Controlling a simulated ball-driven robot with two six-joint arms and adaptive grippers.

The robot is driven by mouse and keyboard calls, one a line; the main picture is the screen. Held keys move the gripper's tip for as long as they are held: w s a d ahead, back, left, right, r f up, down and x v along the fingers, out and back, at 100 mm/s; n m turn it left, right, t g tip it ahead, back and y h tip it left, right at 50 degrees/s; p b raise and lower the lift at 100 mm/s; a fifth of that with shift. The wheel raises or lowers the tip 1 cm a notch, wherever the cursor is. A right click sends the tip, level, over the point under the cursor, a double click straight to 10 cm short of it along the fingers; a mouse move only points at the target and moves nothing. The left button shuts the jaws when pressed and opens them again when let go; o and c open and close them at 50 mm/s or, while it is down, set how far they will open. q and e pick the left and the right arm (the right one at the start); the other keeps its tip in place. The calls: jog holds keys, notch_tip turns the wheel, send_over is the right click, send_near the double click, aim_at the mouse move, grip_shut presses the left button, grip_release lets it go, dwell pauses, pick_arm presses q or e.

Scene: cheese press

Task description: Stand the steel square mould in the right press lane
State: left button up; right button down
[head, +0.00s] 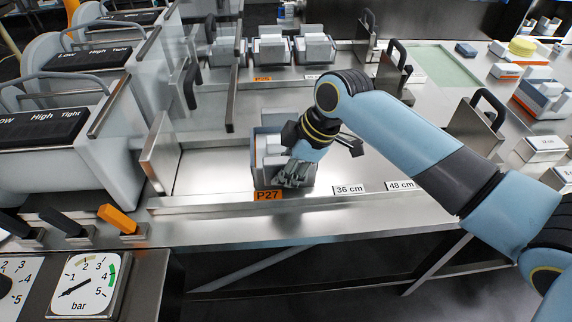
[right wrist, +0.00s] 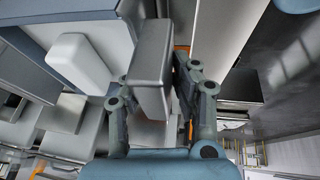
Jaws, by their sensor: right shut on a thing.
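The steel square mould (head: 263,169), a grey-blue box with a white block in it, is on the steel lane floor by the orange P27 label. My right gripper (head: 293,172) reaches down at its right side and covers part of it. In the right wrist view my right gripper (right wrist: 152,85) is shut on a grey, block-like part of the mould (right wrist: 152,50). The white block (right wrist: 80,60) is close to its left. The mould's underside is hidden, so I cannot tell whether it touches the floor. My left gripper is not in view.
Press units with dark Low/High/Tight panels (head: 92,58) are at the left. An upright steel plate (head: 160,150) stands left of the mould. More boxes with white blocks (head: 271,48) are in the lane behind. Lane floor is free toward the 36 cm label (head: 349,189).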

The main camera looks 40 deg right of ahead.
jog(key=shift+w+r, duration=0.1)
jog(key=shift+r, duration=0.05)
jog(key=c, duration=0.9)
grip_release()
jog(key=shift+c, duration=0.2)
jog(key=shift+s+f, duration=0.2)
jog(key=w+a+p+v, duration=0.1)
jog(key=p+v, duration=0.4)
jog(key=v, duration=0.5)
jog(key=w+a+r+p+v, duration=0.1)
jog(key=w+p+v, duration=0.1)
jog(key=p+v, duration=0.4)
jog(key=v, duration=0.5)
jog(key=shift+r, duration=0.5)
jog(key=shift+a, duration=0.1)
